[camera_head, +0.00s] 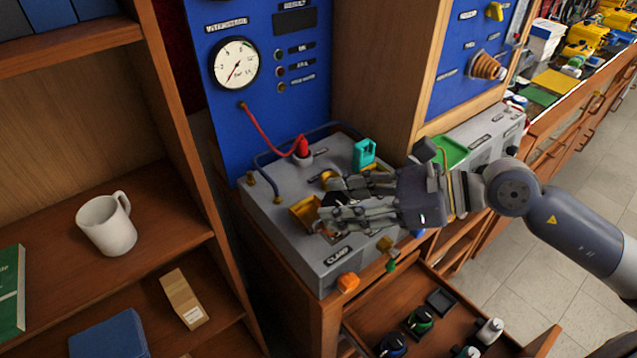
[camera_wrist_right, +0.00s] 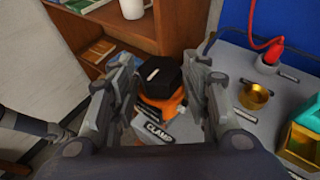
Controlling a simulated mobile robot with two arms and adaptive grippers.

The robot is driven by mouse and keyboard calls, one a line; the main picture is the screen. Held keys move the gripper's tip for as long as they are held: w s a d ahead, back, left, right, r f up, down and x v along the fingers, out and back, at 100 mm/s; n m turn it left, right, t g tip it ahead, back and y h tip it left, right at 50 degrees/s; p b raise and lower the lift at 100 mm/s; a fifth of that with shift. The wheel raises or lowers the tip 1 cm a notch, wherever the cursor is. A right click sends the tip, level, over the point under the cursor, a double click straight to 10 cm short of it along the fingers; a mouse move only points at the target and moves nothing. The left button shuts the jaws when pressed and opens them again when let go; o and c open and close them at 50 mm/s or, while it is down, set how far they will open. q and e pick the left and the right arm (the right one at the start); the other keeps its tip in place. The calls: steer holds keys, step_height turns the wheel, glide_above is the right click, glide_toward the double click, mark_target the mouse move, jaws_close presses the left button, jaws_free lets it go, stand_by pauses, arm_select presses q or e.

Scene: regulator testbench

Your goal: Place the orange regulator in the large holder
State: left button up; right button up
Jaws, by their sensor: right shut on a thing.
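My right gripper (camera_head: 325,205) reaches in from the right, low over the grey bench top. In the right wrist view its fingers (camera_wrist_right: 162,92) are shut on the orange regulator, which has a black top (camera_wrist_right: 158,74) and an orange body (camera_wrist_right: 165,106). In the head view the fingers mostly hide the regulator. A brass-coloured piece (camera_head: 303,212) shows at the fingertips; I cannot tell if it is the large holder or whether the regulator touches it. A round brass cup (camera_wrist_right: 255,95) stands beside the gripper. My left gripper is not in view.
A red plug (camera_head: 302,147) and a teal part (camera_head: 363,153) stand behind the gripper on the bench. An orange knob (camera_head: 348,282) sits at the front edge near the CLAMP label (camera_head: 337,256). An open drawer (camera_head: 378,318) holds several parts below. A mug (camera_head: 107,224) stands on the left shelf.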

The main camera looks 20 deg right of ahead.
steer(key=w+f+p, duration=0.1)
steer(key=w, duration=0.2)
steer(key=w+a+f+p, duration=0.1)
steer(key=w+p, duration=0.1)
steer(key=w, duration=0.1)
steer(key=w+f+p, duration=0.1)
steer(key=w, duration=0.2)
steer(key=shift+a+f+p, duration=0.3)
steer(key=shift+p, duration=0.05)
steer(key=shift+f, duration=0.25)
steer(key=shift+s, duration=0.1)
